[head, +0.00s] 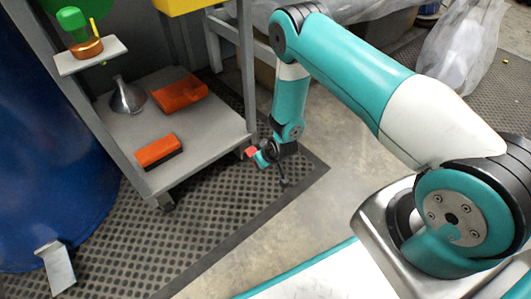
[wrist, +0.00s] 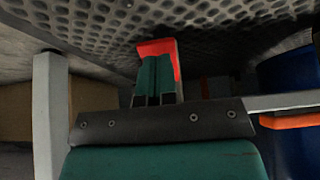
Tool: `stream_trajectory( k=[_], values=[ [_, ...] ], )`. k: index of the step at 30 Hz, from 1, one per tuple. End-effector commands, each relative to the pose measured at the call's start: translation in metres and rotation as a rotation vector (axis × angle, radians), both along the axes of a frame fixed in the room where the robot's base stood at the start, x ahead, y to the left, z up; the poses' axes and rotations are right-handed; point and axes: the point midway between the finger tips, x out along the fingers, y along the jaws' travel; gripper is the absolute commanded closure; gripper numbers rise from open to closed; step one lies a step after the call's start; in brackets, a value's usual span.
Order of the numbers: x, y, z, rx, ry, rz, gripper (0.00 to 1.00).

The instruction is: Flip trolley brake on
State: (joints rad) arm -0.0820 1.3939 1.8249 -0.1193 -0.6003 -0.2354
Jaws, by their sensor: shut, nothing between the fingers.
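The grey trolley (head: 205,140) stands on the dark mat at the left of the head view. A small red brake tab (head: 252,151) shows low at its near right corner, beside the caster. In the wrist view the red tab (wrist: 160,48) lies just past my fingertips and shows around their ends. My gripper (head: 261,158) is down near the floor at that corner. Its teal fingers (wrist: 155,75) are together with nothing between them. They overlap the tab in the picture; I cannot tell whether they touch it. The tab's angle is unclear, and the caster behind it is mostly hidden.
The trolley's lower shelf holds a metal funnel (head: 127,97) and orange blocks (head: 158,151). A blue drum (head: 50,180) stands at left. A trolley post (head: 247,60) rises near my arm.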

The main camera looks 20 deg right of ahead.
Motion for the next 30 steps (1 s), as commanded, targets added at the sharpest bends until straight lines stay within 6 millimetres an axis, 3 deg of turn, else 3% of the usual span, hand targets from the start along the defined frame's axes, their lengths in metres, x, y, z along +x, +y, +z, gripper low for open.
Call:
stream_trajectory(
  k=[20,30],
  values=[
    [-0.001,-0.002,-0.01,0.0,0.001,-0.002,1.0],
    [-0.003,-0.002,0.001,0.0,0.002,-0.001,1.0]
  ],
)
